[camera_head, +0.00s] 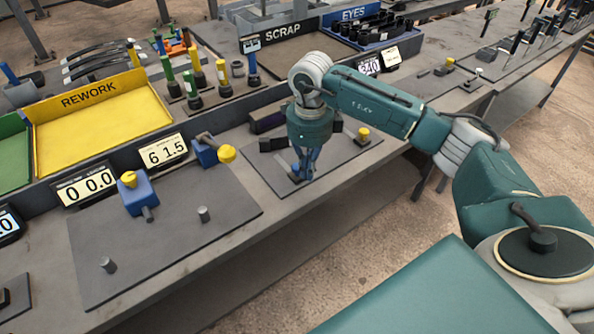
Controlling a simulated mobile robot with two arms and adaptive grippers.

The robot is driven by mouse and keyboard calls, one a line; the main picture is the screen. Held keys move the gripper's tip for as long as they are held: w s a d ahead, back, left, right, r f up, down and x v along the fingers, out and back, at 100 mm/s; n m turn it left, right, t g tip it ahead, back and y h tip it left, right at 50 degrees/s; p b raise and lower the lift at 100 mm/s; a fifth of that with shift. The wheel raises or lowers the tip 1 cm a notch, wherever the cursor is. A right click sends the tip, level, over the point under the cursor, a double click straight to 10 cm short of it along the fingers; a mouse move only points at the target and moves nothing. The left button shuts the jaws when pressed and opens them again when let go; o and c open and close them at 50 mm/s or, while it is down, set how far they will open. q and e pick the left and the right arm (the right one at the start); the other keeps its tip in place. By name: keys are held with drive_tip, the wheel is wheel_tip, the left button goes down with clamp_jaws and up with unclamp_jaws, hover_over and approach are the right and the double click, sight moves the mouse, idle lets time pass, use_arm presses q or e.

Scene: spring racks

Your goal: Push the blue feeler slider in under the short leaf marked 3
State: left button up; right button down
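My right gripper (302,174) points down, low over a dark plate (283,186) on the bench. A small blue piece (296,177), which may be the blue feeler slider, shows at its fingertips. The fingers and wrist cover much of it, so I cannot tell whether they grip it or only touch it. I cannot make out a leaf marked 3; the gripper hides part of the plate. My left gripper is not in view.
A dark block (268,122) and a yellow knob (363,132) flank the gripper on the plate. To the left, a larger plate (165,235) carries pegs and a blue block (139,192). A yellow REWORK tray (100,138) and SCRAP bin (283,36) stand behind.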

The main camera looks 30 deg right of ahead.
drive_tip(key=shift+f, duration=0.1)
idle(0.4)
drive_tip(key=shift+f+b, duration=0.8)
drive_tip(key=shift+f, duration=0.15)
drive_tip(key=shift+w, duration=0.15)
drive_tip(key=shift+w+a+b, duration=0.15)
drive_tip(key=shift+w+b, duration=0.3)
drive_tip(key=shift+w, duration=1.1)
drive_tip(key=shift+w+a+b, duration=0.1)
drive_tip(key=shift+w+b, duration=0.35)
drive_tip(key=shift+w, duration=1.05)
drive_tip(key=shift+w+r, duration=0.2)
drive_tip(key=shift+r, duration=0.1)
